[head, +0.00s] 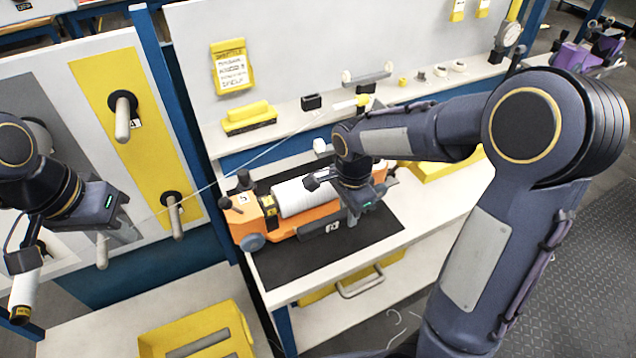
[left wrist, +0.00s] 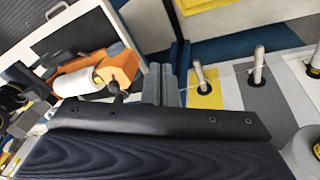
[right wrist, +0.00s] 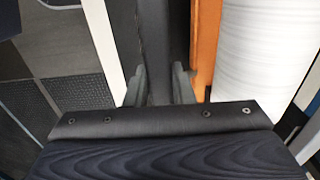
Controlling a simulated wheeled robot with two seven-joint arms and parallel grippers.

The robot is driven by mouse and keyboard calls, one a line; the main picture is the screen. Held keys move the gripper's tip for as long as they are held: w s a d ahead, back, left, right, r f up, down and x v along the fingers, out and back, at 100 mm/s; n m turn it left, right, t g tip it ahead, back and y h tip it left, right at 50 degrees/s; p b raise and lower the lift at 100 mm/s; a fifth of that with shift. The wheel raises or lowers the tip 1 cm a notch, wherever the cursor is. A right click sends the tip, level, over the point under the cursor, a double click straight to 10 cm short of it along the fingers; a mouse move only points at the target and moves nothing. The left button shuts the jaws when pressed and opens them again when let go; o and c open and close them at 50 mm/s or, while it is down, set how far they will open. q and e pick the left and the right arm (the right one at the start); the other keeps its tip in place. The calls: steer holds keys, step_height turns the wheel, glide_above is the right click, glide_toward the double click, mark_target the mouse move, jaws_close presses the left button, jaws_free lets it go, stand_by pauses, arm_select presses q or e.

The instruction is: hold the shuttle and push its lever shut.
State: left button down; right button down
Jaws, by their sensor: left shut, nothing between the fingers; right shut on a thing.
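The shuttle (head: 283,228) is an orange body with a white spool (head: 305,195), lying on the black mat of the bench. It also shows in the left wrist view (left wrist: 122,68). My right gripper (head: 352,218) is at its right part, shut on a dark bar (right wrist: 155,45) that runs beside the orange side. A small dark grey piece (head: 318,180) stands over the spool; I cannot tell whether it is the lever. My left gripper (head: 135,236) is shut and empty, left of the shuttle and apart from it, in front of the peg panel.
The peg panel (head: 60,75) with several pegs stands at the left. A thin pale thread (head: 265,152) runs from the panel to the back shelf. A yellow bin (head: 165,340) is at the lower left. A drawer handle (head: 360,283) sticks out below the bench.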

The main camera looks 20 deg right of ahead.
mark_target(226, 203)
steer(key=shift+s+f, duration=0.25)
steer(key=shift+f, duration=0.05)
arm_select(q)
steer(key=w+d+f+m+g+y, duration=0.1)
steer(key=w+d+m+g+y, duration=0.15)
steer(key=w+d, duration=0.75)
step_height(226, 203, down, 9)
steer(key=s+d, duration=0.1)
steer(key=d, duration=0.1)
steer(key=shift+s+d+m+t, duration=0.2)
steer(key=shift+s+m+t, duration=0.2)
steer(key=shift+m+t, duration=0.05)
